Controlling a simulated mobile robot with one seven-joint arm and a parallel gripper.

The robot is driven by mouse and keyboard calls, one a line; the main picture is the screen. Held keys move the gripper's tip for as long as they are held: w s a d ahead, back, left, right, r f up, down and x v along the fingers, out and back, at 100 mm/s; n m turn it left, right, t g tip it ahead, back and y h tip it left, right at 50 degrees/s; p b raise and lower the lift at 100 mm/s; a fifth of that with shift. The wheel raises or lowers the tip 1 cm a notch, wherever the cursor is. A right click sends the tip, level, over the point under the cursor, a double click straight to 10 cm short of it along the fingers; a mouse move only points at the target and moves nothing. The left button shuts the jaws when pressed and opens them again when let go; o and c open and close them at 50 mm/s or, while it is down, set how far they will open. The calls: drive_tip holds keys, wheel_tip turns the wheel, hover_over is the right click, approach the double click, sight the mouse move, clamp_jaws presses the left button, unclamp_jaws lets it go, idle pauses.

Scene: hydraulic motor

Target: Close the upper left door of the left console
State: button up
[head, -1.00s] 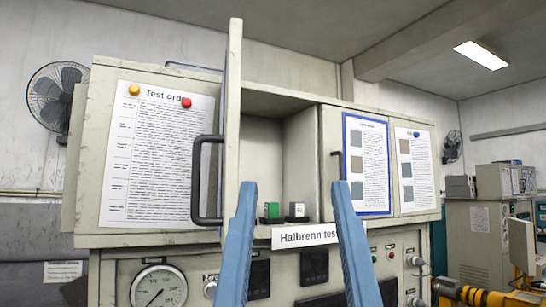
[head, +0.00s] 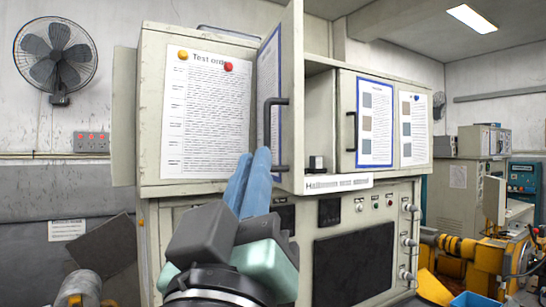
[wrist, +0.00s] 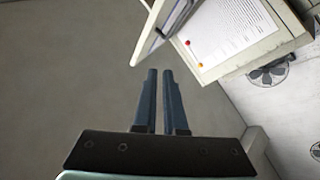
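The upper left door (head: 294,60) of the left console stands swung outward from the cabinet front. A blue-framed sheet is on its left-facing side, and its dark bar handle (head: 268,130) shows there. The open compartment (head: 320,100) is to its right. My gripper (head: 260,153) is below and left of the handle; its blue fingertips overlap the handle's lower part in the head view. In the wrist view my gripper (wrist: 160,71) has its fingers almost together with nothing between them. The door's edge (wrist: 150,35) and handle lie ahead of the fingertips, apart from them.
A fixed-looking panel with a test order sheet (head: 205,115) is left of the door. A closed door with a blue-framed sheet (head: 375,120) is to the right. Gauges and a dark screen (head: 352,262) are below. A wall fan (head: 55,55) is at the left; yellow machinery (head: 485,262) is at the right.

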drive_tip(key=w+a+n+g+h, duration=0.1)
drive_tip(key=w+n, duration=0.1)
drive_tip(key=w+a+f+n+g+h, duration=0.1)
drive_tip(key=w+a+g, duration=0.1)
drive_tip(key=w+a+n+g+h, duration=0.1)
drive_tip(key=w+n+g, duration=0.1)
drive_tip(key=shift+w+a+f+n+h+p, duration=0.1)
drive_tip(key=shift+a+f+n+h+p, duration=0.1)
drive_tip(key=shift+n+h+p, duration=0.15)
clamp_jaws()
drive_tip(key=n+g+h+p, duration=0.3)
drive_tip(key=g+p, duration=0.1)
drive_tip(key=p, duration=0.3)
approach(289, 176)
drive_tip(key=a+x, duration=0.1)
drive_tip(key=x, duration=0.4)
drive_tip(key=shift+w+d+y, duration=0.25)
drive_tip(key=shift+w+d, duration=0.05)
drive_tip(key=shift+d, duration=0.5)
